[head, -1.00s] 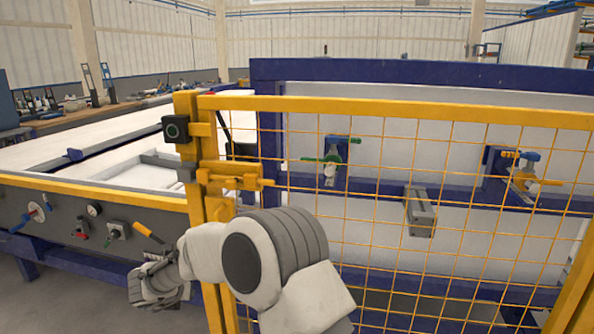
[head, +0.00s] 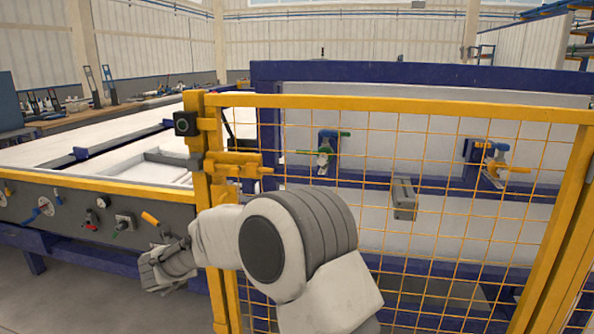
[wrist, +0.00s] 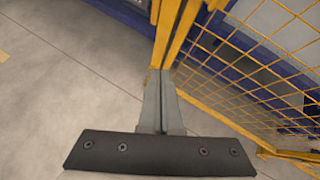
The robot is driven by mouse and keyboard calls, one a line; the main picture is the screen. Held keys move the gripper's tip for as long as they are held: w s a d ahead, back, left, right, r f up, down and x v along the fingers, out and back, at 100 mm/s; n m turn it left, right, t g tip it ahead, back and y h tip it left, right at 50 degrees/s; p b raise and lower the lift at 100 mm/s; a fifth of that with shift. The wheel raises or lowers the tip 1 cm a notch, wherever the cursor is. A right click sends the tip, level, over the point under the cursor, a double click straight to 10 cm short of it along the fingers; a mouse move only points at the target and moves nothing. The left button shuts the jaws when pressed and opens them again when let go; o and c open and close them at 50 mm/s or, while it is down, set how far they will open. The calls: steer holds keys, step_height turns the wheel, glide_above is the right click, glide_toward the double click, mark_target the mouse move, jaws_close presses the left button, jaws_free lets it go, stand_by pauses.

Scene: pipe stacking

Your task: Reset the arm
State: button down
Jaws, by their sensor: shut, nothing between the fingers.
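My white and grey arm (head: 300,245) reaches from the bottom of the head view toward the left. Its wrist end (head: 168,268) hangs left of the yellow gate post, in front of the dark control panel. In the wrist view my gripper (wrist: 162,80) has its two grey fingers pressed together with nothing between them. The fingers point toward the foot of a yellow post, with grey floor around them. In the head view the fingertips are too small to make out clearly.
A yellow mesh gate (head: 400,102) spans the centre and right, with a latch (head: 232,165) and a black box (head: 186,123) on its post. The control panel (head: 75,207) carries knobs and a lever. Behind the mesh are a blue frame and clamps. Grey floor (wrist: 60,95) is clear.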

steer(key=d+r+n+t+y, duration=0.1)
steer(key=d+r+n+y, duration=0.15)
steer(key=r+n, duration=0.35)
steer(key=d+r+n+t+y, duration=0.1)
steer(key=d+r+n, duration=0.2)
steer(key=r, duration=0.5)
steer(key=s+d+r+n+g, duration=0.1)
steer(key=s+d+r+n, duration=0.45)
steer(key=d+n, duration=0.2)
steer(key=s+d+f+n+g+h, duration=0.3)
steer(key=s+d+n, duration=0.5)
steer(key=s+d, duration=0.55)
steer(key=s+d+f+n+g+h, duration=0.25)
steer(key=s+d+n, duration=0.55)
steer(key=s+d, duration=0.55)
step_height(320, 180, up, 19)
steer(key=p, duration=1.9)
steer(key=shift+s+d+f, duration=0.15)
steer(key=shift+d, duration=0.15)
